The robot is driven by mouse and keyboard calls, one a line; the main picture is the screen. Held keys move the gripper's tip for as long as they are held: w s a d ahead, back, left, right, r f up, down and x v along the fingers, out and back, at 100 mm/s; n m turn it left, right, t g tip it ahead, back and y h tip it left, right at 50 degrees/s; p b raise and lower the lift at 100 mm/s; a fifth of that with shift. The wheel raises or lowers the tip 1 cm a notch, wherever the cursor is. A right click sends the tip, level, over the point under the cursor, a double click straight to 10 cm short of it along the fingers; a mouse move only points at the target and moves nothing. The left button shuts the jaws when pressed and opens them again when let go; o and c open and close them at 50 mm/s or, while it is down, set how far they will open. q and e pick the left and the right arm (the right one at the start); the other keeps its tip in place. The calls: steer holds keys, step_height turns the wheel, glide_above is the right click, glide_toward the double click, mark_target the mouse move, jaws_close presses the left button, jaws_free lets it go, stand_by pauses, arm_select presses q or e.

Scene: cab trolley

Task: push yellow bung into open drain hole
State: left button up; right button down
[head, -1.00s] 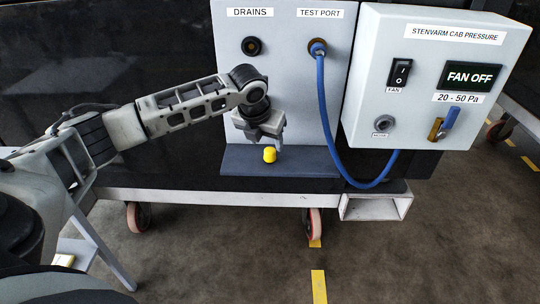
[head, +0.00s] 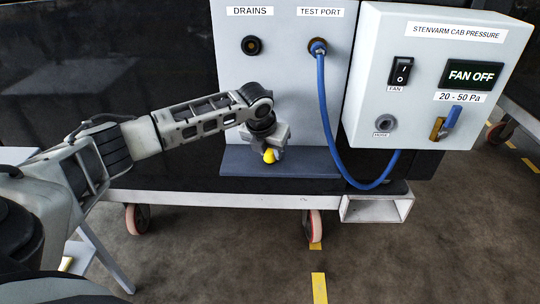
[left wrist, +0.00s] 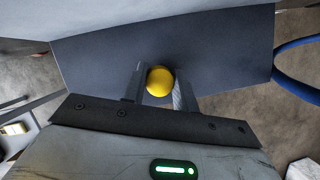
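The yellow bung (head: 269,156) is on the dark shelf (head: 310,163) below the drains panel. My left gripper (head: 270,152) is down over it, pointing at the shelf. In the left wrist view the bung (left wrist: 160,80) sits between the two fingertips (left wrist: 160,88), which look closed in on its sides. I see no clear lift off the shelf. The open drain hole (head: 251,45), a dark ring under the DRAINS label, is on the upright grey panel above the gripper. My right gripper is in no view.
A blue hose (head: 326,120) hangs from the test port (head: 318,46) and loops right of the shelf. The control box (head: 435,75), reading FAN OFF, juts out at the right. The panel between shelf and drain hole is clear apart from my arm.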

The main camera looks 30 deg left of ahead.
arm_select(q)
steer(key=shift+c, duration=0.5)
steer(key=shift+r, duration=0.55)
step_height(320, 180, up, 2)
steer(key=shift+r+p, duration=0.2)
steer(key=shift+p, duration=0.2)
steer(key=s+d+r+p, duration=0.2)
steer(key=s+d+r, duration=0.3)
steer(key=s+r, duration=0.4)
steer(key=s, duration=0.4)
steer(key=shift+d+r, duration=0.2)
steer(key=shift+r, duration=0.05)
